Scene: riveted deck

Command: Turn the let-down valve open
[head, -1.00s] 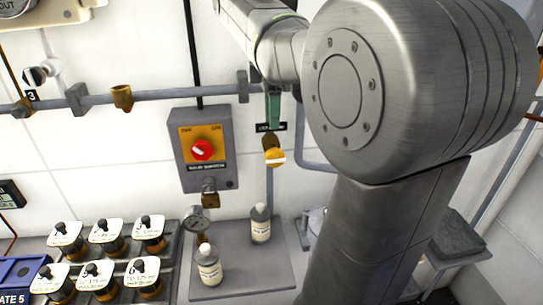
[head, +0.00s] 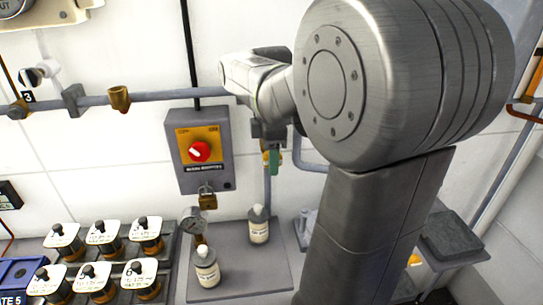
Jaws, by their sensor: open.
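The let-down valve (head: 265,157) is on the vertical pipe to the right of the grey switch box. Only a small brass-yellow part of it shows, because my gripper is in front of it. My gripper (head: 273,163) is at the valve, with a green finger pointing down beside the yellow part. Its jaws are open. I cannot tell whether a finger touches the valve or whether the handle lies between the jaws. The handle's angle is hidden.
Two white-capped bottles (head: 259,224) (head: 207,267) stand below on a grey tray (head: 240,273). A horizontal pipe (head: 150,99) runs along the wall.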

